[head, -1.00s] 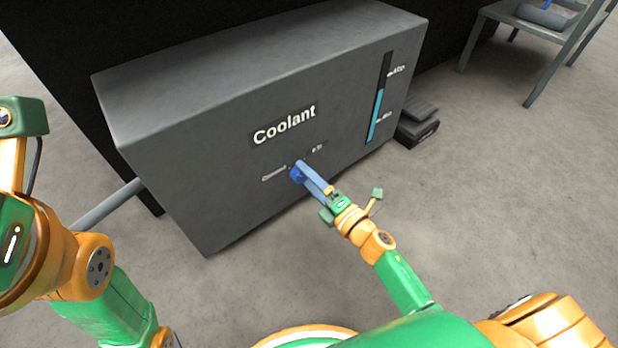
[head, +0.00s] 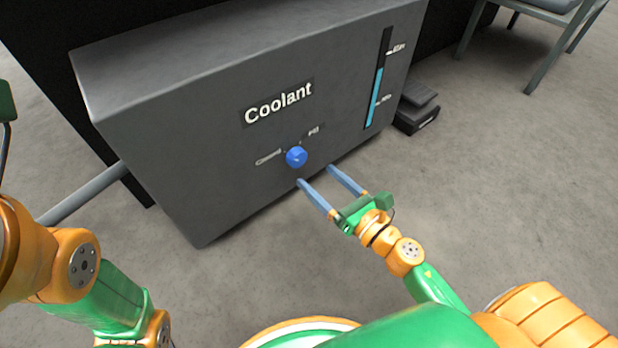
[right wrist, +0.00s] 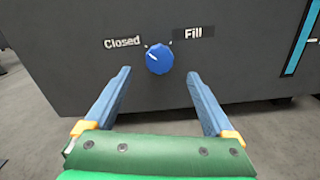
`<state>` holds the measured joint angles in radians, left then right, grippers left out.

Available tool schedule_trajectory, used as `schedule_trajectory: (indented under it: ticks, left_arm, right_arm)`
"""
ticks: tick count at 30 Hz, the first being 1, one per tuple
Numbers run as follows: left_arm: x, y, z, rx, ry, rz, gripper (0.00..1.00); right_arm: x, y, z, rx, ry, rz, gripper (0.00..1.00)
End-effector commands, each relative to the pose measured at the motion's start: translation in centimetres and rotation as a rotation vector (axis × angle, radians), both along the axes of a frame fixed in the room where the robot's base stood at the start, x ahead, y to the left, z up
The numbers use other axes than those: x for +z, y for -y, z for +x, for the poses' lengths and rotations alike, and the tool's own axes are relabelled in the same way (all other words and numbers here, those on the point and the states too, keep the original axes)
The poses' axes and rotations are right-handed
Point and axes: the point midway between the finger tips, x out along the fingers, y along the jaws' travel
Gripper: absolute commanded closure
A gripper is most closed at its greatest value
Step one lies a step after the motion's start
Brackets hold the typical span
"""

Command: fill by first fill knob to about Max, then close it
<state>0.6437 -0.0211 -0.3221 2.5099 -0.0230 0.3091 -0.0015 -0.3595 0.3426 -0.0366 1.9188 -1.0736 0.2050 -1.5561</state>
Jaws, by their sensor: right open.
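The blue fill knob (head: 296,157) sits on the front of the dark grey Coolant tank (head: 190,165), between the Closed and Fill labels. In the right wrist view the knob (right wrist: 159,60) shows a white mark at its upper left, towards Closed. The level gauge (head: 375,95) shows blue up to a little below the Max mark and well above the lower mark. My right gripper (head: 315,175) is open and empty, in front of and apart from the knob. In the right wrist view its fingers (right wrist: 159,76) lie either side below the knob.
A dark pedal-like box (head: 417,108) stands on the floor right of the tank. A grey pipe (head: 85,192) runs from the tank's left side. A table or chair frame (head: 545,50) stands at the back right. The floor right of my right arm is clear.

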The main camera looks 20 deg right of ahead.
Motion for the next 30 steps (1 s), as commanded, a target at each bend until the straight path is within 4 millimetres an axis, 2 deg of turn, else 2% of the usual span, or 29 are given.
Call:
schedule_trajectory:
  ticks: [3,9,13,20,23,30]
  left_arm:
    - [0.9,0.0,0.0,0.000,0.001,0.000,1.00]
    - [0.9,0.0,0.1,-0.001,-0.004,-0.001,1.00]
    - [0.9,0.0,0.1,-0.001,-0.004,-0.001,1.00]
    - [0.9,0.0,0.1,-0.001,-0.004,-0.001,1.00]
    - [0.9,0.0,0.1,-0.001,-0.004,-0.001,1.00]
    - [0.9,-0.1,0.1,-0.001,-0.004,-0.001,1.00]
  right_arm:
    - [0.7,-0.7,2.1,-0.001,0.012,-0.020,0.11]
    - [0.4,-1.9,5.4,-0.002,0.008,-0.015,0.11]
    - [0.4,-2.2,6.2,-0.001,0.008,-0.014,0.11]
    - [0.3,-2.3,6.3,0.000,0.006,-0.013,0.11]
    - [0.3,-2.3,6.3,0.000,0.006,-0.013,0.33]
    - [0.3,-2.3,6.3,0.000,0.005,-0.012,0.97]
